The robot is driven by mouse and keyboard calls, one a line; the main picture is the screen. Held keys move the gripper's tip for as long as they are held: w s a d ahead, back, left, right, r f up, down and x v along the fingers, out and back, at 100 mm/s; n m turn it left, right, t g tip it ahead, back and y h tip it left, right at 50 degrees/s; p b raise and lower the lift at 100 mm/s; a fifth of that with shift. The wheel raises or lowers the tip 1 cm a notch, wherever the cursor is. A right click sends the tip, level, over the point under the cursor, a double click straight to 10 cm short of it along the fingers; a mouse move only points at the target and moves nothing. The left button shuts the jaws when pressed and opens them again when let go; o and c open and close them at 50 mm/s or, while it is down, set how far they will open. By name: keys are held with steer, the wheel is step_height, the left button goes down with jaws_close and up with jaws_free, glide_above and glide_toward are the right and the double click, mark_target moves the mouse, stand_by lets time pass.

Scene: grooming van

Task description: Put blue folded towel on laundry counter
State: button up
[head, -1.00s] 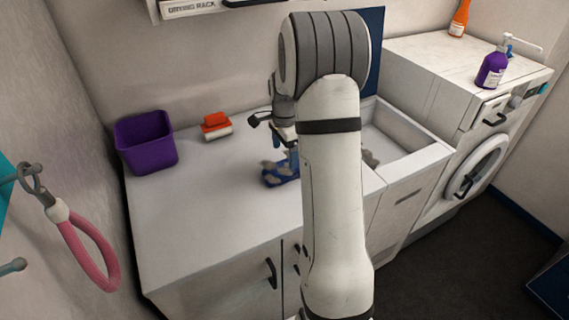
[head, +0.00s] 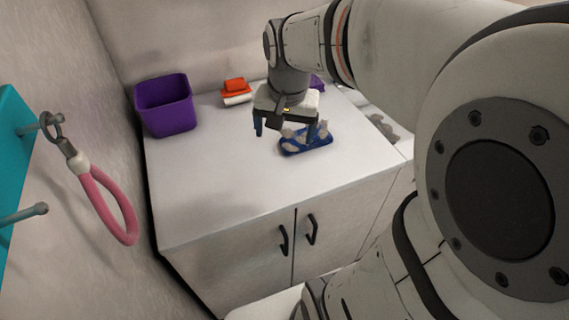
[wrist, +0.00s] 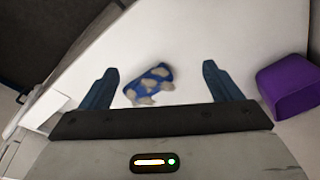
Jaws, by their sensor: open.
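A blue item with pale grey patches (head: 318,142), which looks like the blue folded towel, lies on the white counter (head: 215,180). It also shows in the wrist view (wrist: 150,84), lying between the lines of my fingers, nearer the left one. My gripper (head: 286,130) is open and empty, pointing down at the counter. In the head view its right finger overlaps the blue item; I cannot tell whether they touch. My arm covers the right side of the head view, and the washing machine's top is not visible now.
A purple bin (head: 165,107) stands at the counter's back left, with an orange-and-white item (head: 236,92) beside it. Part of a purple thing (head: 317,83) shows behind my gripper. A grey clump (head: 381,126) lies to the right. A pink loop (head: 108,205) hangs on the left wall.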

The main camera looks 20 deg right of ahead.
steer(key=s+a+f+n+t, duration=0.1)
steer(key=s+a+n, duration=0.2)
steer(key=s+n, duration=0.3)
steer(key=s, duration=0.3)
steer(key=shift+s+a+f, duration=0.15)
steer(key=shift+s+f, duration=0.05)
steer(key=shift+s, duration=0.15)
steer(key=shift+c, duration=0.5)
